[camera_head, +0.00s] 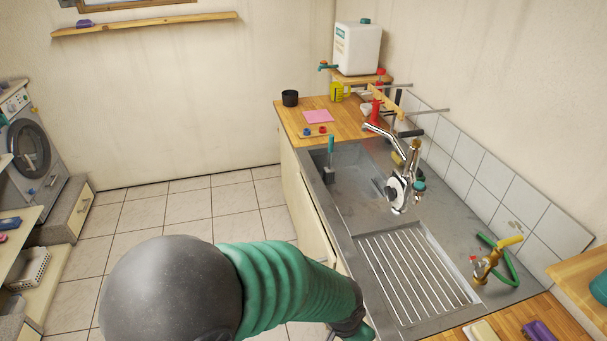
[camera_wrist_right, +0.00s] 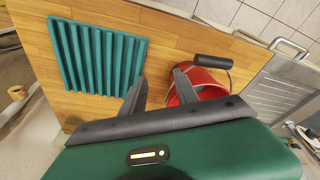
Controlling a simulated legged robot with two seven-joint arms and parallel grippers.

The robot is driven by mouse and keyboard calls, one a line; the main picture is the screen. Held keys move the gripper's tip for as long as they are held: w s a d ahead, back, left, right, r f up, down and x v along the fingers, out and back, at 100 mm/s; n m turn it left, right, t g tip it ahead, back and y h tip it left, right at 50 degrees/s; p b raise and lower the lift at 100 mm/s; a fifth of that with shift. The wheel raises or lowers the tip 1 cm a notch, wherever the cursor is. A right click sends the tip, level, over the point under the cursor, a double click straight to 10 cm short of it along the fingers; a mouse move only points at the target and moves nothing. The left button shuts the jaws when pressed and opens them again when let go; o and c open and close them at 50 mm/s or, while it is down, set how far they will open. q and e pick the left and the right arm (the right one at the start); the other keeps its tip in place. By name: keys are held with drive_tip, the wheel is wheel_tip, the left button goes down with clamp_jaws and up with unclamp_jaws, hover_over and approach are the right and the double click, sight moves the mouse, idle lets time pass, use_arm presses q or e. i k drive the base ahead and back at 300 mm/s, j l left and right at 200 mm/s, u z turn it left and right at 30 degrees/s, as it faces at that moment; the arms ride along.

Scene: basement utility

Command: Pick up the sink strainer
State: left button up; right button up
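I cannot pick out the sink strainer with certainty. In the head view a round black-and-silver piece (camera_head: 397,190) is at the sink edge below the tap, but it is too small to name. My left arm comes in from the lower left; its dark wrist end (camera_head: 352,325) is at the counter's front edge, and its fingers are not clear. My right gripper (camera_wrist_right: 160,80) shows only in the right wrist view, with its two dark fingers apart and nothing between them. It is over a wooden counter, between a teal ribbed mat and a red bucket.
The teal mat (camera_wrist_right: 95,55) lies beside the red bucket (camera_wrist_right: 205,85), which has a black handle. The metal sink unit (camera_head: 350,240) has a ribbed drainboard (camera_head: 415,275). A brass tap with a green hose (camera_head: 487,262) stands to the right. A black cup (camera_head: 290,98) and pink cloth (camera_head: 318,116) sit behind.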

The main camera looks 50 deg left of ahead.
sight(329, 173)
drive_tip(key=l+u, duration=0.1)
drive_tip(key=u, duration=0.5)
drive_tip(key=i+j+u, duration=0.15)
drive_tip(key=u, duration=0.2)
drive_tip(key=i+j+u, duration=0.15)
drive_tip(key=u, duration=0.2)
drive_tip(key=i+j, duration=0.35)
drive_tip(key=i, duration=0.2)
drive_tip(key=i+j, duration=0.35)
drive_tip(key=i, duration=0.15)
drive_tip(key=i+j+z, duration=0.1)
drive_tip(key=i+j, duration=0.2)
drive_tip(key=i, duration=0.25)
